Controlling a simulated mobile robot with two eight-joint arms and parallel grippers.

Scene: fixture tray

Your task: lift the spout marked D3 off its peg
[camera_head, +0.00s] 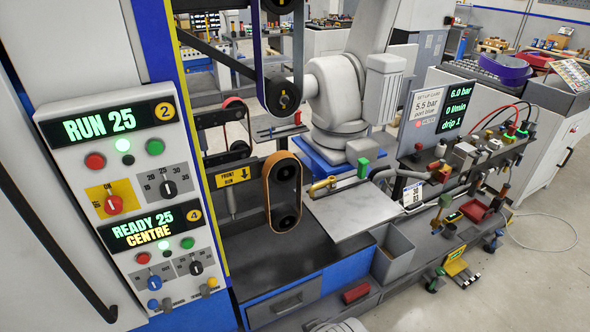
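I cannot make out a D3 mark on anything in view, so I cannot tell which part is the spout or its peg. Neither of my grippers shows clearly in the head view.
A control panel (133,190) with green displays fills the left. A belt loop (282,192) hangs in the middle, beside a pale flat plate (350,212). A grey open bin (394,256) and a red block (355,293) sit lower down. Bare floor (530,285) lies at the right.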

